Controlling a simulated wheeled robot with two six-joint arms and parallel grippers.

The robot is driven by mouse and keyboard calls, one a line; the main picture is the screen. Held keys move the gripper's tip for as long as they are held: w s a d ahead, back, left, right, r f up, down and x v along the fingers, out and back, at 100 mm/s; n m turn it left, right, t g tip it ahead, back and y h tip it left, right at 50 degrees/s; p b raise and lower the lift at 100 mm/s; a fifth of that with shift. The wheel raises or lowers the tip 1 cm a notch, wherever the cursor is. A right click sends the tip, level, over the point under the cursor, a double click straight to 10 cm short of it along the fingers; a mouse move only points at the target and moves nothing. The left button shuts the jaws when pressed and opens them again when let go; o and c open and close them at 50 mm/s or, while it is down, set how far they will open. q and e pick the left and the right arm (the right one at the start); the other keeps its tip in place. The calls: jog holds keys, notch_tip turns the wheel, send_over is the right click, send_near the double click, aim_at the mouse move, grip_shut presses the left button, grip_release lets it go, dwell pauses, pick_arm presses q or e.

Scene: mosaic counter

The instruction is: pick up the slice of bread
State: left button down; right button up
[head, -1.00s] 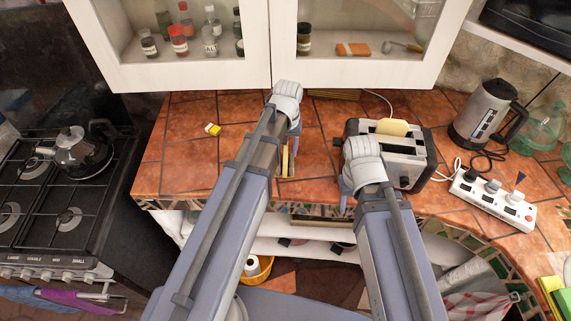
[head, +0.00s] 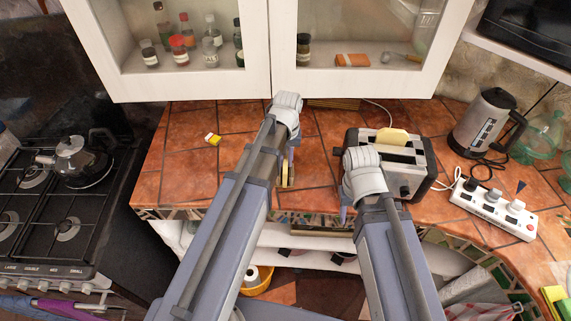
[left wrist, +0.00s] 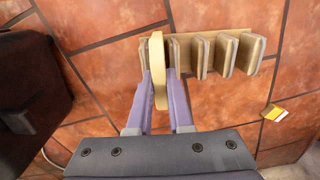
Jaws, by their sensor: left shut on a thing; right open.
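My left gripper (left wrist: 158,108) is shut on a pale tan slice of bread (left wrist: 158,55), seen edge-on and upright between the purple fingers in the left wrist view. The slice also shows below my left wrist in the head view (head: 284,176). It is over one end of a tan slotted rack (left wrist: 228,52); I cannot tell whether it touches the rack. A second slice of bread (head: 392,136) sticks up out of the metal toaster (head: 420,160). My right gripper (head: 345,213) is open and empty, in front of the toaster's left side; my wrist hides part of the toaster.
A power strip (head: 493,208) and an electric kettle (head: 484,122) stand right of the toaster. A small yellow box (head: 212,139) lies on the left of the tiled counter, with free tiles around it. White wall cabinets (head: 190,86) hang above; a stove (head: 65,220) stands left.

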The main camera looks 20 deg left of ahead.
pick_arm(q)
jog(key=shift+r, duration=0.15)
notch_tip(320, 180, up, 10)
jog(key=p, duration=1)
